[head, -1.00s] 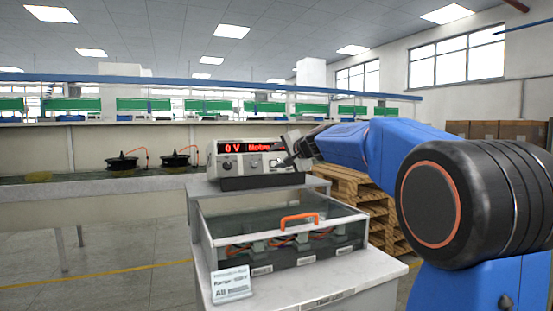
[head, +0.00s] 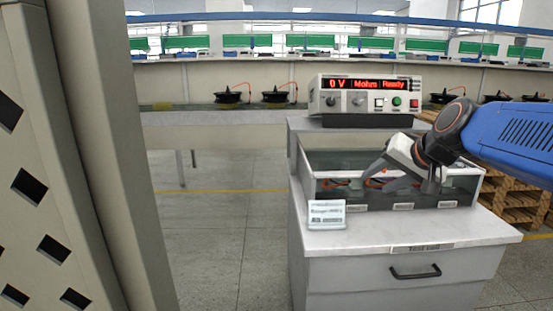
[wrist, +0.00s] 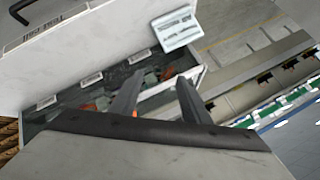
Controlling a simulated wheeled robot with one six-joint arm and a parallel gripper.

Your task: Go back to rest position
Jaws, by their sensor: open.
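My gripper (head: 392,172) is in front of and above the glass-walled test box (head: 460,190) on the white cabinet. Its two grey fingers are spread apart with nothing between them. In the wrist view my gripper (wrist: 155,92) shows both fingers apart over the box (wrist: 70,112). Whether the fingers touch the box cannot be told. Orange-red parts show inside the box, partly hidden by the gripper. The tester (head: 365,98) behind the box has a lit red display reading "0 V", "Mohm" and "Ready".
A white label card (head: 326,214) stands at the box's front left. The cabinet (head: 385,275) has a dark drawer handle. A beige perforated panel (head: 70,160) fills the left side. Black hub motors (head: 228,95) sit on the conveyor behind. Wooden pallets (head: 520,205) stand at right. Floor between panel and cabinet is clear.

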